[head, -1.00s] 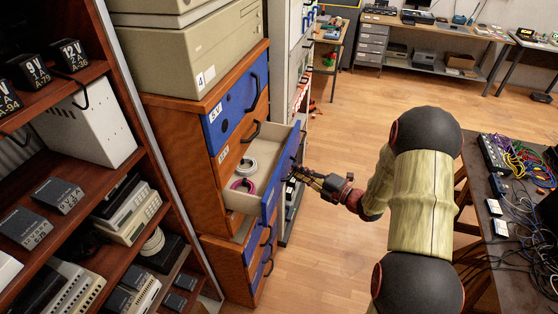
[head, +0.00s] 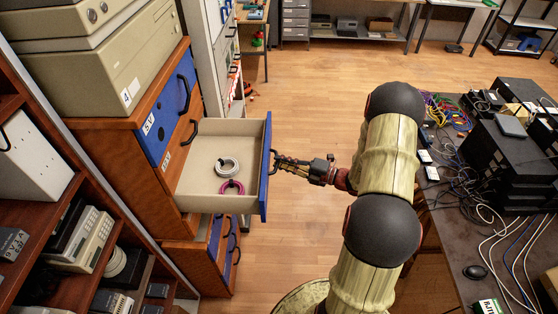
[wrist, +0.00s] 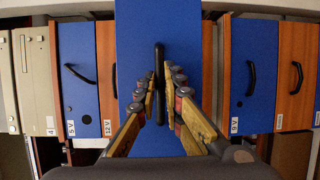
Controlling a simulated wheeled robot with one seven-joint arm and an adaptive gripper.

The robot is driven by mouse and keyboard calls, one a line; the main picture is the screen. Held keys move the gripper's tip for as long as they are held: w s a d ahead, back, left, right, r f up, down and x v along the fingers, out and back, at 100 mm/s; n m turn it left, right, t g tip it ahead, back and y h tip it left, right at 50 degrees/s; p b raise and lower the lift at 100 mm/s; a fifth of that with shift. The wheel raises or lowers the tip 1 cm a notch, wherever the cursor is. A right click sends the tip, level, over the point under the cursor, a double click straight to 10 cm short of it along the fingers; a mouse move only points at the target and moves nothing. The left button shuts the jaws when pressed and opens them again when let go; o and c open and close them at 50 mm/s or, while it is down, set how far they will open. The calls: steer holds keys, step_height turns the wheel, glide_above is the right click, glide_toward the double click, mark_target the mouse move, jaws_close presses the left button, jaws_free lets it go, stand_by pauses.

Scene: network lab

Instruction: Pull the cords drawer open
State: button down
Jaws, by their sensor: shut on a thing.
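The open drawer (head: 216,203) has a pale box and a blue front and stands well out of the wooden cabinet (head: 110,170). In the wrist view, my gripper's fingers (wrist: 161,88) are on either side of the black upright handle (wrist: 159,58), in front of the blue face (wrist: 133,35). The gripper is shut on this handle.
Closed drawers with black handles sit above and below, including a blue one (head: 170,110) on top. A table (head: 437,205) with cables and black devices stands to the right of my arm. The floor (head: 330,85) beyond the drawer is clear.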

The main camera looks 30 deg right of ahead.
steer(key=shift+f, duration=0.1)
steer(key=c, duration=1.9)
jaws_free()
steer(key=v, duration=1.2)
